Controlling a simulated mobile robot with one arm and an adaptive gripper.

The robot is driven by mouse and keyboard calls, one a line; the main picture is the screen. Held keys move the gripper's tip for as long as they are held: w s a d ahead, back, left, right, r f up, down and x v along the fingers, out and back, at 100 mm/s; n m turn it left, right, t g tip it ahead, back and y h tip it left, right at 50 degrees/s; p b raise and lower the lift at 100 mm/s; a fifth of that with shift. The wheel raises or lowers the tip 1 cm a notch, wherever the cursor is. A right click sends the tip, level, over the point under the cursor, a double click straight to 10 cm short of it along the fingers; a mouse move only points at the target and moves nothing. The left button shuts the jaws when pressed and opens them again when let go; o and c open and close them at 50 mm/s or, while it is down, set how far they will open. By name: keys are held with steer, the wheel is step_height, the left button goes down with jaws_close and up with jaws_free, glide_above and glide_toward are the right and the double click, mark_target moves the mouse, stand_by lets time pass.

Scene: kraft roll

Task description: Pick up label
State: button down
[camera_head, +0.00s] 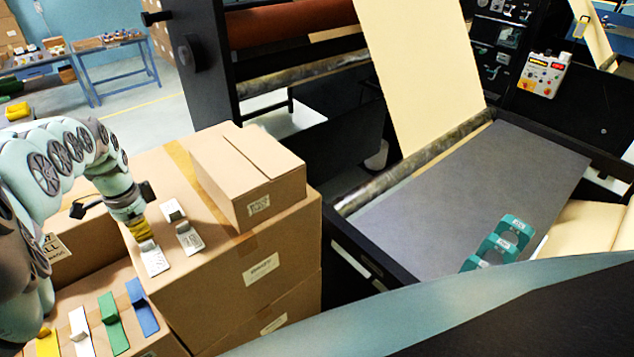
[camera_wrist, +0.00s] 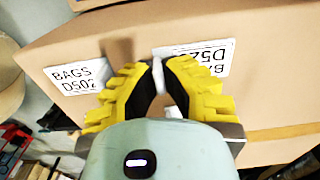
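A white label (camera_head: 154,262) with black print lies on the top of a large cardboard box (camera_head: 215,265). My gripper (camera_head: 142,232) is at its raised tab, from above. The label still lies along the box top. A second label (camera_head: 189,240) with a raised tab lies beside it; it reads "BAGS D502" in the wrist view (camera_wrist: 78,76).
A smaller carton (camera_head: 245,180) stands behind the labels on the same box. Yellow, white, green (camera_head: 112,322) and blue tabbed pieces lie on a lower box in front. A machine with a dark table (camera_head: 470,190) and teal blocks (camera_head: 497,243) stands right.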

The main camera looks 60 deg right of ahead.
steer(key=shift+r, duration=0.2)
stand_by(0.4)
steer(key=shift+w+r, duration=0.1)
steer(key=shift+r, duration=0.45)
steer(key=shift+a+r+b, duration=0.1)
steer(key=shift+r+b, duration=0.45)
steer(key=shift+r, duration=0.1)
step_height(320, 180, up, 7)
steer(key=b, duration=0.3)
steer(key=shift+r, duration=0.1)
